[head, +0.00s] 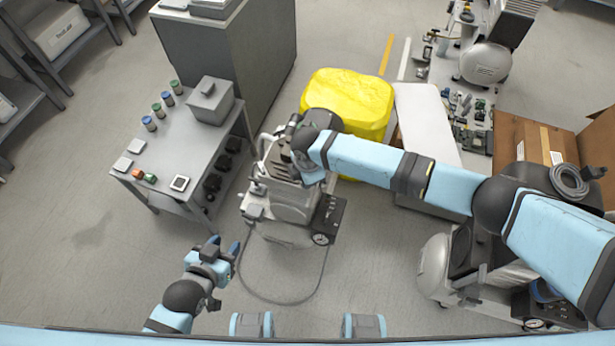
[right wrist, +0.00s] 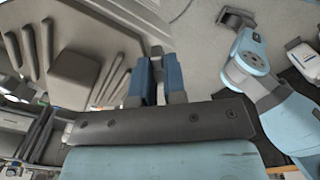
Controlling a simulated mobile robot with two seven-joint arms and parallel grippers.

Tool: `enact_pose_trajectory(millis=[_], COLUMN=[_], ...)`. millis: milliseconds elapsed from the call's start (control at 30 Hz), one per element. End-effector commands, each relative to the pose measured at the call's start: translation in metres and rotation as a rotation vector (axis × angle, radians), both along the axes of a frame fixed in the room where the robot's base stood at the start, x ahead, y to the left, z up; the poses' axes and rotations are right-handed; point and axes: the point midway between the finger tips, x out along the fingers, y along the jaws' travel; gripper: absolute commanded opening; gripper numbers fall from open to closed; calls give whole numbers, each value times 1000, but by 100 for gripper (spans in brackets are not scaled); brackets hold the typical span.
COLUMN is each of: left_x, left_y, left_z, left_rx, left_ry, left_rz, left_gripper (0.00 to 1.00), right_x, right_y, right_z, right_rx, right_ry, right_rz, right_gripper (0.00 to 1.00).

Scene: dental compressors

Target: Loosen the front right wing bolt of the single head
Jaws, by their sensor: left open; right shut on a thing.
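The single-head compressor (head: 278,205) stands on the floor in the middle of the head view, its grey finned head (right wrist: 85,75) filling the left of the right wrist view. My right arm reaches over it from the right, and its wrist hides part of the head. In the right wrist view, my right gripper (right wrist: 158,78) has its blue fingers close together beside the finned head, shut on the wing bolt (right wrist: 157,51), of which only a small grey part shows between the fingertips. My left gripper (head: 225,246) is open and empty, at the lower left, apart from the compressor.
A grey table (head: 180,150) with jars and small boxes stands to the left. A yellow covered bin (head: 352,95) and a white-topped bench (head: 425,120) stand behind. Another compressor (head: 435,270) is at the lower right. A hose loops on the floor in front; the floor there is otherwise clear.

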Motion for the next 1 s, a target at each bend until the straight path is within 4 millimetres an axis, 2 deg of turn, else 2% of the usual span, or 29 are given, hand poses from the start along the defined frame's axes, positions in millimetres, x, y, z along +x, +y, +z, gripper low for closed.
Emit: enact_pose_trajectory(millis=[533, 567, 667, 1000], left_x=[1, 1, 1, 1], left_y=[0, 0, 0, 0], left_z=[2, 2, 3, 3], left_rx=[-1, -1, -1, -1], left_ry=[-3, -4, -5, -5], left_rz=[0, 0, 0, 0], left_gripper=[43, 43, 43, 43], right_x=[0, 0, 0, 0], right_y=[1, 1, 1, 0], right_z=[1, 1, 1, 4], right_rx=[2, 2, 2, 1], right_ry=[0, 0, 0, 0], right_rz=[27, 27, 26, 26], right_gripper=[0, 14, 37, 37])
